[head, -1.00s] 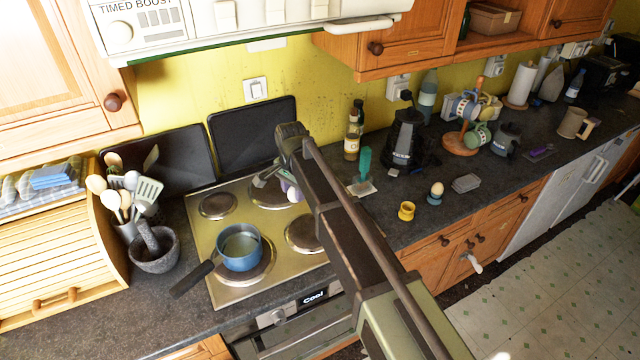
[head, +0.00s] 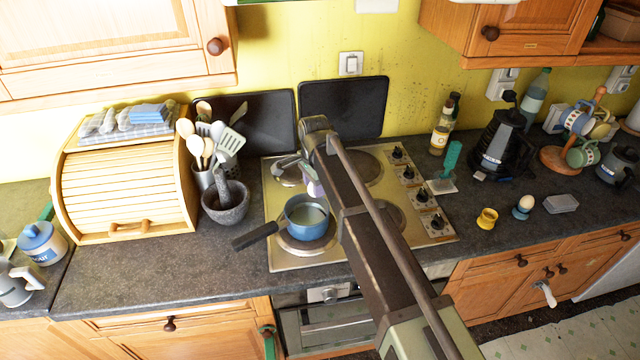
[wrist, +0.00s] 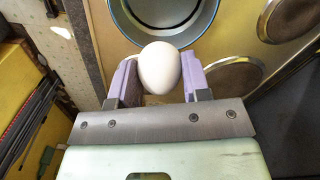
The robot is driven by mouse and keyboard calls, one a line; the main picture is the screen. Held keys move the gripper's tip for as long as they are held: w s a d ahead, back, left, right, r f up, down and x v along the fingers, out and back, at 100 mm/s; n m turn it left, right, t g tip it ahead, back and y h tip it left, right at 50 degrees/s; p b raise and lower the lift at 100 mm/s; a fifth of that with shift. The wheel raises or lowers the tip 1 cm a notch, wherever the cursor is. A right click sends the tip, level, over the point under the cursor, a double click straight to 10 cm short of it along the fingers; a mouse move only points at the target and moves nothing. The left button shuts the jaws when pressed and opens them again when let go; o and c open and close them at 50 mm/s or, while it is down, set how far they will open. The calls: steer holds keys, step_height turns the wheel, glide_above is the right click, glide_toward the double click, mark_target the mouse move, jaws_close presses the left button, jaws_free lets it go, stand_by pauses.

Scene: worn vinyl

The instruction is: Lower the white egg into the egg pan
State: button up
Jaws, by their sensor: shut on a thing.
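The white egg (wrist: 160,68) is held between the two purple fingers of my gripper (wrist: 155,80). The blue egg pan (head: 306,215) stands on the front left hotplate, its dark handle pointing left. In the wrist view the pan (wrist: 127,28) lies just beyond the egg, and the egg overlaps its near rim. In the head view my gripper (head: 315,188) is at the pan's far side, above the hob; its arm hides most of the fingers. The height of the egg above the pan is hard to tell.
A stone mortar (head: 226,203) and a utensil pot (head: 204,178) stand left of the hob (head: 285,258). To the right are a yellow cup (head: 487,218), another egg in a blue cup (head: 522,212) and a black coffee maker (head: 500,145). The front left counter is clear.

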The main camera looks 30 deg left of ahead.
stand_by(0.5)
steer(key=b, duration=0.7)
glide_toward(316, 212)
steer(key=shift+s+d+f, duration=0.1)
steer(key=shift+s+d, duration=0.2)
steer(key=shift+s, duration=0.35)
steer(key=shift+s+d+f, duration=0.15)
steer(key=shift+s+d, duration=0.2)
steer(key=shift+s, duration=0.3)
steer(key=shift+s+d+f, duration=0.1)
steer(key=shift+s+d, duration=0.2)
steer(key=shift+s, duration=0.35)
steer(key=shift+f+b, duration=2.4)
steer(key=o, duration=1)
steer(key=shift+r, duration=0.1)
step_height(316, 212, up, 11)
steer(key=p, duration=1.1)
